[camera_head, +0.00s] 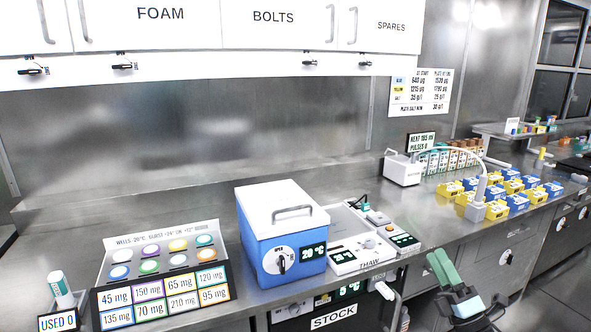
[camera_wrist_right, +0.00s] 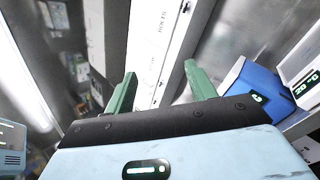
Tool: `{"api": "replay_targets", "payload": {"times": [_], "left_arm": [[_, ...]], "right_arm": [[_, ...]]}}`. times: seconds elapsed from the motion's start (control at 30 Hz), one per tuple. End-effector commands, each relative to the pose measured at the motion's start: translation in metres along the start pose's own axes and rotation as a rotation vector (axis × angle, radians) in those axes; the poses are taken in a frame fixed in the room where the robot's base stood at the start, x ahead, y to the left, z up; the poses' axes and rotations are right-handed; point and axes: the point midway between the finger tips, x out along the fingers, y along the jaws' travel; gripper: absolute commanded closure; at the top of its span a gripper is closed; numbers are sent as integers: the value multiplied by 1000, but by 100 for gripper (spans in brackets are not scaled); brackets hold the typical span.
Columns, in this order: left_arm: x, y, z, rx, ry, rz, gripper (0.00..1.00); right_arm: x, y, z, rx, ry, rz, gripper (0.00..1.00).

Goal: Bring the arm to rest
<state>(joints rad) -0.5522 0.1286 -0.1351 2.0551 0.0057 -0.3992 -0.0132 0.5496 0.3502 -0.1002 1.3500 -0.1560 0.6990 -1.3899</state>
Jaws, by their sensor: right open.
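My right gripper (camera_head: 441,266) shows at the lower right in the head view, in front of the counter's front edge. Its two green fingers are apart and nothing is between them. In the right wrist view the same gripper (camera_wrist_right: 160,90) has its fingers spread wide and empty. It touches nothing that I can see. My left gripper and arm are not in the head view.
The steel counter (camera_head: 350,290) holds a blue cooler box (camera_head: 265,250), a labelled well rack (camera_head: 165,300), a THAW unit (camera_head: 365,240) and yellow and blue blocks (camera_head: 505,190). A STOCK unit (camera_head: 335,318) sits below. Floor space (camera_head: 560,290) is open at lower right.

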Motion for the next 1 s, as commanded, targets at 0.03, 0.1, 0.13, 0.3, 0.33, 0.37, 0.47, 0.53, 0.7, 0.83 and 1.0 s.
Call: {"api": "replay_targets", "payload": {"times": [0.03, 0.1, 0.13, 0.3, 0.33, 0.37, 0.47, 0.53, 0.7, 0.83, 1.0], "left_arm": [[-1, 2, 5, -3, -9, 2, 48], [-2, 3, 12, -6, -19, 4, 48], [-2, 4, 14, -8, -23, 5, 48], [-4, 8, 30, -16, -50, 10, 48], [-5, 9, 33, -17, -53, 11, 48], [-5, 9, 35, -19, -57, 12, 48], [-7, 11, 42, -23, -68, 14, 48], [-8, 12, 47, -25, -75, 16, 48], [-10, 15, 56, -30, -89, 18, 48], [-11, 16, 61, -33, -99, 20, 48], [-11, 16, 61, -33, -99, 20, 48]], "right_arm": [[0, -14, 4, 106, -25, -73, 44], [-3, -34, 9, 265, -71, -172, 44], [-5, -42, 11, 332, -95, -215, 44], [-23, -88, 19, 709, -277, -427, 44], [-27, -96, 20, 772, -316, -460, 44], [-32, -103, 21, 833, -356, -489, 44], [-46, -122, 22, 1005, -485, -570, 44], [-56, -133, 22, 1103, -570, -611, 44], [-78, -152, 22, 1290, -759, -680, 44], [-94, -163, 20, 1407, -902, -713, 44], [-140, -165, -22, 1439, -917, -786, 44]]}}
